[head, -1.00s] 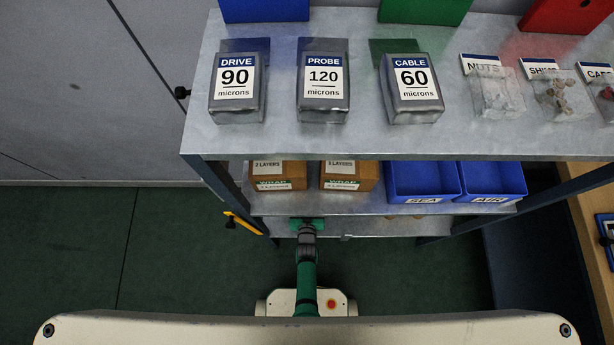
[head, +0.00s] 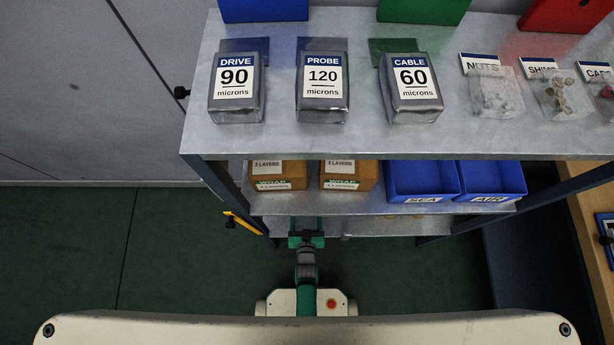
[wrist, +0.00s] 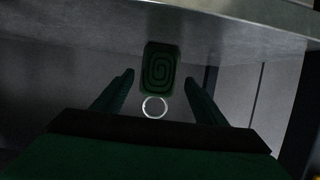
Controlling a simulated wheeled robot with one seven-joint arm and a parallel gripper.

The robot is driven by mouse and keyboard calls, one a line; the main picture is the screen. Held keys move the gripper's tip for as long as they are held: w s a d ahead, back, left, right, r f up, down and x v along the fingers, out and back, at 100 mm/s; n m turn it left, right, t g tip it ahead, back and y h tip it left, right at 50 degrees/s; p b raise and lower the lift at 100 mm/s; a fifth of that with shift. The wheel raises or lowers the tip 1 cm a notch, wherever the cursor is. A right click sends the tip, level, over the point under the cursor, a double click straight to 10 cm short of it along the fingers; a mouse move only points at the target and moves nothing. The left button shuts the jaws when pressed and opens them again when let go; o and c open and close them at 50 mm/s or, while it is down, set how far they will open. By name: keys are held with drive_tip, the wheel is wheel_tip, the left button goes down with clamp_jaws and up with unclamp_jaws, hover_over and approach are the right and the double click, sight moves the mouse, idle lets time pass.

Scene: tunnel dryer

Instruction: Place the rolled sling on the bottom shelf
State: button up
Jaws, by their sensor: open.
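The rolled sling (wrist: 159,70) is a dark green roll. Its spiral end faces me in the wrist view, and a pale ring (wrist: 154,107) shows just below it. My gripper (wrist: 159,79) is open, with one finger on each side of the sling's line and a visible gap to it on both sides. What the sling rests on is too dark to tell. In the head view my gripper (head: 306,238) is at the front edge of the rack's lowest visible shelf (head: 375,226). Its fingertips and the sling are hidden there.
Above are a middle shelf (head: 345,204) with cartons (head: 277,174) and blue bins (head: 423,180), and a top shelf (head: 330,143) with coated blocks and small bags. A yellow-handled item (head: 240,222) hangs by the left post. The green floor (head: 180,260) is clear at left.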

drive_tip(key=v, duration=0.5)
drive_tip(key=s+r, duration=0.4)
drive_tip(key=r, duration=0.9)
drive_tip(key=s+r+t, duration=0.1)
drive_tip(key=s+r, duration=0.4)
drive_tip(key=r, duration=0.7)
drive_tip(key=s+r, duration=0.4)
drive_tip(key=r, duration=0.9)
drive_tip(key=shift+s+r, duration=0.15)
drive_tip(key=shift+r, duration=0.2)
drive_tip(key=shift+d, duration=0.1)
